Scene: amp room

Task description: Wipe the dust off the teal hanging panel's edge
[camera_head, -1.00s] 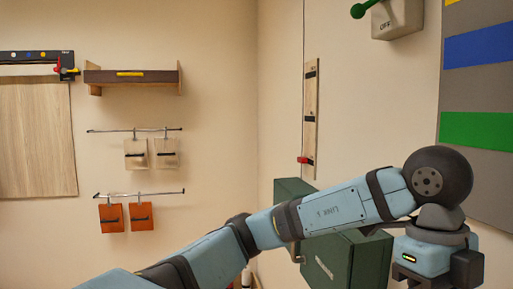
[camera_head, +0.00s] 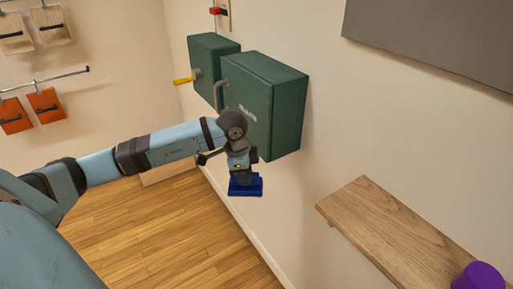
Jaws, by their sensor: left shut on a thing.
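My left arm comes in from the left. My left gripper (camera_head: 243,177) points down in front of the green wall boxes, shut on a flat blue block (camera_head: 246,188). Its fingertips are too small to make out clearly. The block hangs in the air below the larger box's lower edge, and it appears clear of the wall. I cannot make out a teal hanging panel or any dust in this view. My right gripper is not in view.
A large dark green box (camera_head: 285,105) and a smaller one (camera_head: 208,52), with a yellow handle (camera_head: 183,81), are on the wall. A wooden shelf (camera_head: 395,235) carries a purple cylinder (camera_head: 478,277) at lower right. A grey board (camera_head: 440,35) hangs above. The wooden floor (camera_head: 150,240) is clear.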

